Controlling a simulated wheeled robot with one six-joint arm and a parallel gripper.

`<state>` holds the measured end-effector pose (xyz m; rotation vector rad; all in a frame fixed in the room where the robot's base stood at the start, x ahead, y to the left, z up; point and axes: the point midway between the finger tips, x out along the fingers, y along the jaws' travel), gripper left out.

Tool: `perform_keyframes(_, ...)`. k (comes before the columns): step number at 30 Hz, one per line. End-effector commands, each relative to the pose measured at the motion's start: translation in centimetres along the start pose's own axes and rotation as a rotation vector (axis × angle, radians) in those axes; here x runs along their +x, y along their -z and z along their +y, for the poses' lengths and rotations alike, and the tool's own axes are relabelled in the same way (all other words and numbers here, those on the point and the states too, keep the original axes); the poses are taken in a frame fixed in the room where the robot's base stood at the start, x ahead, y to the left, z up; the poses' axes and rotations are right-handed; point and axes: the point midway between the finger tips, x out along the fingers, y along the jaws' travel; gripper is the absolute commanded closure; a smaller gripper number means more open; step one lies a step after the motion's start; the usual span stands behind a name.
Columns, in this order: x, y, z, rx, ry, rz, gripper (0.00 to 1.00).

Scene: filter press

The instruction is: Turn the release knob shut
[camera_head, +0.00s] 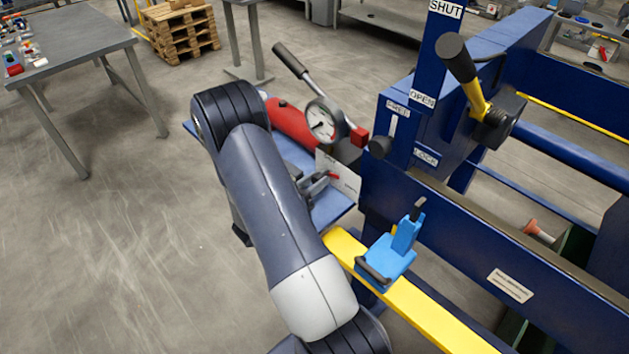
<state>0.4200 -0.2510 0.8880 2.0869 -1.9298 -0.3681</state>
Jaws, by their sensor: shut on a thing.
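My arm comes up from the bottom, bends at the left of the red hand pump (290,124), and its far part runs down behind my near link. My gripper (321,184) shows only in part, as grey metal to the right of that link, low beside the pump. It is shut on the release knob, with a small red pointer (333,175) showing at the fingertips. The knob's body is mostly hidden by the fingers. A white placard (349,182) with small marks stands right beside it. The knob's exact angle cannot be told.
A round gauge (323,124) and a pump lever (290,60) stand close above. The blue press frame (450,217) is to the right, with a yellow-black lever (466,75) and a yellow rail (415,307) carrying a blue block (391,255). Open floor lies left.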

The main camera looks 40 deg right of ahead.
Motion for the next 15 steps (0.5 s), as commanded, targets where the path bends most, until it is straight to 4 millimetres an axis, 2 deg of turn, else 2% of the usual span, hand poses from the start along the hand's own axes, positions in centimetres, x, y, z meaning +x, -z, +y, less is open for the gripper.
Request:
perform_keyframes(10, -0.02, 0.02, -0.03, -0.021, 0.000, 0.000, 0.89)
perform_keyframes(11, -0.02, 0.02, -0.03, -0.021, 0.000, 0.001, 0.65)
perform_keyframes(13, -0.01, 0.02, -0.03, -0.021, 0.000, 0.000, 0.59)
perform_keyframes(15, -0.01, 0.02, -0.03, -0.020, 0.000, 0.000, 0.59)
